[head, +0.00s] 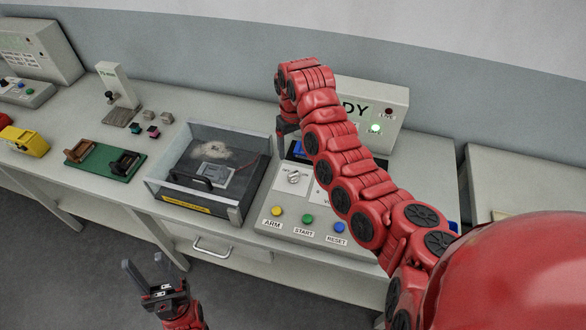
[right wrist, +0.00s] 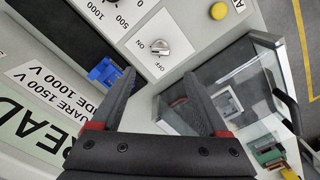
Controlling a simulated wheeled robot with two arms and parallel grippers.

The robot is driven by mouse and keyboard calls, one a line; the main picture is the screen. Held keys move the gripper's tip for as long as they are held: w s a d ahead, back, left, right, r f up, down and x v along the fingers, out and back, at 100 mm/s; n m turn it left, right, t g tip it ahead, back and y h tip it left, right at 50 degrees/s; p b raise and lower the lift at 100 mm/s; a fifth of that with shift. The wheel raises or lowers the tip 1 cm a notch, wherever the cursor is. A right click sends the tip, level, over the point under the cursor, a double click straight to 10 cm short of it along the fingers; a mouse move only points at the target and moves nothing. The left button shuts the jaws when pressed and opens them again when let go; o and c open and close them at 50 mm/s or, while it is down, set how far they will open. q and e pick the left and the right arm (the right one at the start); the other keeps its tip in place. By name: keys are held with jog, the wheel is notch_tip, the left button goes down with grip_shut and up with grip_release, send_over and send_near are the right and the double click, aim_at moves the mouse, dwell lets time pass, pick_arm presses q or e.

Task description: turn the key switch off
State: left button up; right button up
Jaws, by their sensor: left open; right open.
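The key switch (head: 294,176) is a small silver knob on a white plate of the grey control panel. It also shows in the right wrist view (right wrist: 160,47), with ON and OFF labels beside it; I cannot tell for sure which one it points to. My right gripper (head: 287,127) hangs over the back of the panel, partly hidden by its own arm. In the right wrist view its fingers (right wrist: 158,82) are spread and empty, with the key switch beyond their tips, apart from them. My left gripper (head: 146,264) is open and empty in front of the bench.
A glass-lidded box (head: 208,172) stands left of the panel. ARM, START and RESET buttons (head: 308,219) line the panel's front. A display box (head: 392,103) with a lit green lamp stands behind. A blue part (right wrist: 103,72) lies near the right fingers.

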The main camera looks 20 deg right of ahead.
aim_at(293, 173)
notch_tip(293, 173, down, 9)
jog(key=p, duration=0.2)
jog(key=shift+s+r+p, duration=0.15)
jog(key=shift+p, duration=0.25)
jog(key=shift+f, duration=0.9)
jog(key=shift+c, duration=0.3)
grip_shut()
